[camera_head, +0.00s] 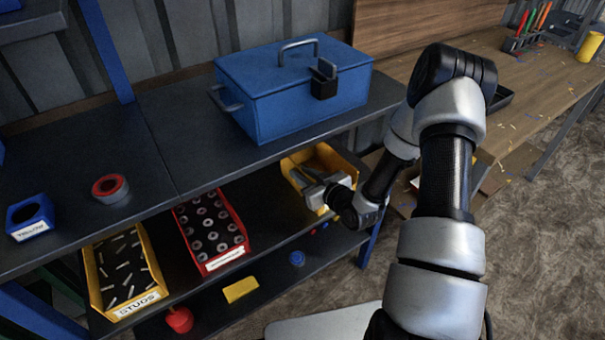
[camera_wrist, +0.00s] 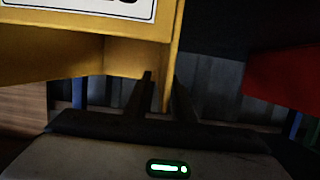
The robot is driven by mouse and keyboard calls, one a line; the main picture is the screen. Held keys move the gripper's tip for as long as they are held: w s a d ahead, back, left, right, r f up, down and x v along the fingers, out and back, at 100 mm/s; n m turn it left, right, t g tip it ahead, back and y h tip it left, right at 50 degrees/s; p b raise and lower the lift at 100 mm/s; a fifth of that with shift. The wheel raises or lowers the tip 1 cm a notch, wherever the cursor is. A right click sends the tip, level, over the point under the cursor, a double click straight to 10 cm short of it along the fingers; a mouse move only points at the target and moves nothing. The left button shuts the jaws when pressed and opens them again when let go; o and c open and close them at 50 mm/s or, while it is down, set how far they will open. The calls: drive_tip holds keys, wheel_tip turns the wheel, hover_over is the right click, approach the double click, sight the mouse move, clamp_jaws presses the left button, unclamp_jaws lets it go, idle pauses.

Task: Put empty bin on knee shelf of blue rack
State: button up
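A yellow bin (camera_head: 318,160) sits at the right end of the blue rack's middle shelf (camera_head: 268,215). The visible part of its inside looks empty, but my gripper and arm cover its front. My gripper (camera_head: 318,192) is at the bin's near side. In the wrist view the yellow bin (camera_wrist: 75,50) fills the upper left, with a white label cut off at the top. My two fingers (camera_wrist: 163,82) are a little apart with a yellow wall edge seen between them. Whether they press on it cannot be told.
A yellow bin of studs (camera_head: 122,270) and a red bin of ring-shaped parts (camera_head: 212,232) stand left on that shelf. Below lie a yellow block (camera_head: 240,289), a red item (camera_head: 179,319) and a blue item (camera_head: 297,258). A blue toolbox (camera_head: 290,90) stands above. A wooden workbench (camera_head: 525,95) is at right.

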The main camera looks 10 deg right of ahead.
drive_tip(key=shift+r+p, duration=0.25)
drive_tip(key=shift+p, duration=0.05)
drive_tip(key=p+v, duration=0.1)
drive_tip(key=v, duration=1.1)
drive_tip(key=shift+d, duration=0.1)
